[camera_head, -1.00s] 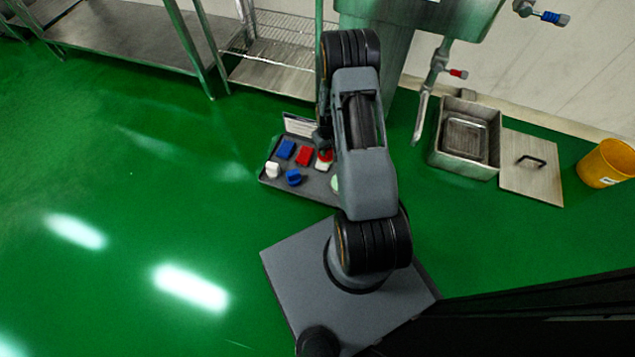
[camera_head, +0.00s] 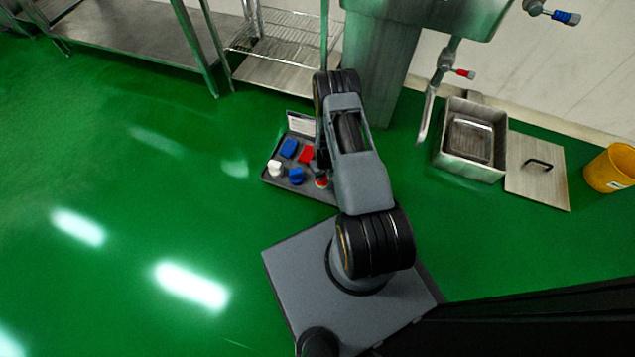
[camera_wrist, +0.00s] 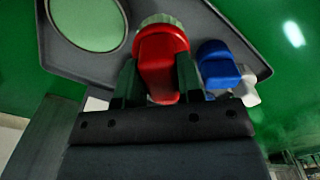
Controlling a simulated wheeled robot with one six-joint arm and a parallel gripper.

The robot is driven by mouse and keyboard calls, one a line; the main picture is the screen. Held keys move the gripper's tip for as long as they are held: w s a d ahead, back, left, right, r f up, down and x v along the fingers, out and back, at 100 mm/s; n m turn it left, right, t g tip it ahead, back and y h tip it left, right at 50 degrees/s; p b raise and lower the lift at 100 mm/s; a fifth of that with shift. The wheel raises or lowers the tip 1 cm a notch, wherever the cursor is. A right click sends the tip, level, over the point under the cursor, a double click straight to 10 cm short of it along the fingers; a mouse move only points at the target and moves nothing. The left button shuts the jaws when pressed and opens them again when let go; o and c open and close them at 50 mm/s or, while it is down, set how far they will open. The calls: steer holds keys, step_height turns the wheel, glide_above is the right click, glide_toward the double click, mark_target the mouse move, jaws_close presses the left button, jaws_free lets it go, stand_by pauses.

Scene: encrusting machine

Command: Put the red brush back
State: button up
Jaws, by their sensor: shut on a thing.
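The red brush (camera_wrist: 161,62) with pale bristles (camera_wrist: 160,20) is between the two fingers of my gripper (camera_wrist: 158,85) in the wrist view. My gripper is shut on its red handle. In the head view the red brush (camera_head: 321,182) shows at the front right of the dark grey tray (camera_head: 306,190), mostly hidden by my arm. I cannot tell whether its bristles touch the tray. A blue brush (camera_wrist: 218,65) is just right of it in the wrist view and also shows in the head view (camera_head: 296,175).
A white brush (camera_head: 275,168), a blue block (camera_head: 289,148) and a red block (camera_head: 306,154) are on the tray. A metal bin (camera_head: 468,140) and yellow bucket (camera_head: 611,168) stand right. Green floor at left is clear.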

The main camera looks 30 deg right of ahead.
steer(key=shift+w+a+f+b, duration=0.25)
steer(key=shift+w+a+f, duration=0.15)
steer(key=shift+f, duration=0.2)
steer(key=shift+w+a+f+b, duration=0.25)
steer(key=shift+w+f, duration=0.15)
steer(key=shift+f, duration=0.2)
steer(key=shift+w+a+f+b, duration=0.15)
steer(key=shift+f+b, duration=0.9)
steer(key=shift+f, duration=0.65)
steer(key=shift+f, duration=0.2)
steer(key=o, duration=0.8)
steer(key=shift+r, duration=0.1)
